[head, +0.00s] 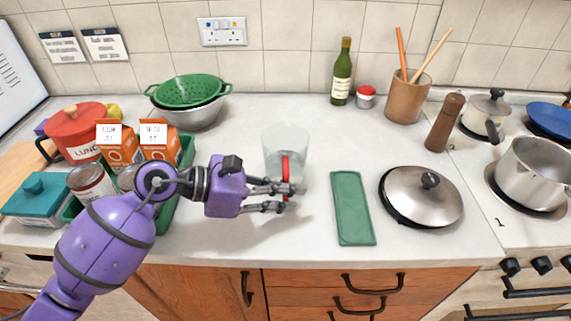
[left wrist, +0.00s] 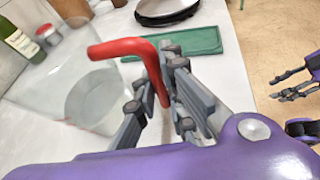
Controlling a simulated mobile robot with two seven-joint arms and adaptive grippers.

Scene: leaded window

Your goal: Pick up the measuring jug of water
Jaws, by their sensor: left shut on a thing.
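The measuring jug (head: 284,143) is clear with a red handle (head: 285,176), on the worktop area in the middle of the head view. In the left wrist view the clear jug (left wrist: 90,95) fills the left side, with its red handle (left wrist: 125,47) reaching in between my fingers. A greyish round level shows faintly inside it. My left gripper (head: 289,197) is shut on the handle. I cannot tell whether the jug's base touches the worktop. My right gripper (left wrist: 287,85) shows at the right edge of the left wrist view, fingers apart and empty.
A green crate (head: 187,150) with cartons and cans stands left. A colander in a bowl (head: 190,98), a wine bottle (head: 342,73) and a utensil pot (head: 407,98) stand behind.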

